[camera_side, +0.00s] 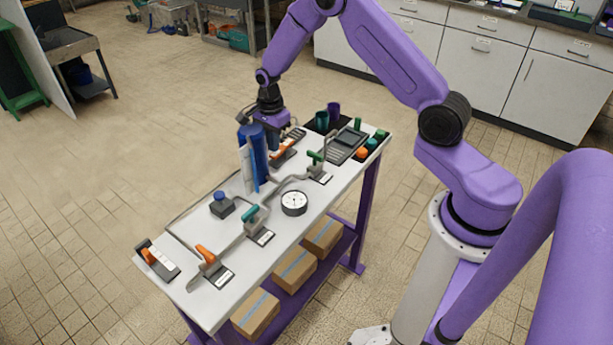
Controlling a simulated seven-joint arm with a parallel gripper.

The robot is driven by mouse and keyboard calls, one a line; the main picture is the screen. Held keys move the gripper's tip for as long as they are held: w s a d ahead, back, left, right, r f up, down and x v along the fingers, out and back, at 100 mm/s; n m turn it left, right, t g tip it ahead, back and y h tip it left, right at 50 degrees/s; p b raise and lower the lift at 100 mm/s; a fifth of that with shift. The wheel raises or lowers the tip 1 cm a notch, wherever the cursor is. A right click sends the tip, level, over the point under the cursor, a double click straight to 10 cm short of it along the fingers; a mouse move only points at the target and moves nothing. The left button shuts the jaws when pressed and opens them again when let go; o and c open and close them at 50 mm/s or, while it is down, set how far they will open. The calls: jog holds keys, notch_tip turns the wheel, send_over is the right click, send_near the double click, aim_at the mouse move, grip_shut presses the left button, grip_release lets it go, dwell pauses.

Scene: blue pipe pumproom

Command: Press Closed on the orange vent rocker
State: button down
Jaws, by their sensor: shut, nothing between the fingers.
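Two dark plates with orange parts are on the white table (222,283). One orange rocker (289,143) is at the far part of the table, just right of my gripper and partly hidden by it. The other orange switch (149,257) is on a dark plate with a white label at the near left corner. Their lettering is too small to read. My gripper (274,148) is shut and empty, pointing down close beside the far orange rocker. I cannot tell whether it touches it.
A blue cylinder (258,152) stands left of my gripper.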

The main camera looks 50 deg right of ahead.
jog(key=shift+f, duration=0.2)
jog(key=shift+f, duration=0.6)
jog(key=shift+s+f, duration=0.1)
jog(key=shift+f, duration=0.05)
dwell(0.5)
notch_tip(320, 180, up, 9)
jog(key=shift+f, duration=0.15)
dwell(0.7)
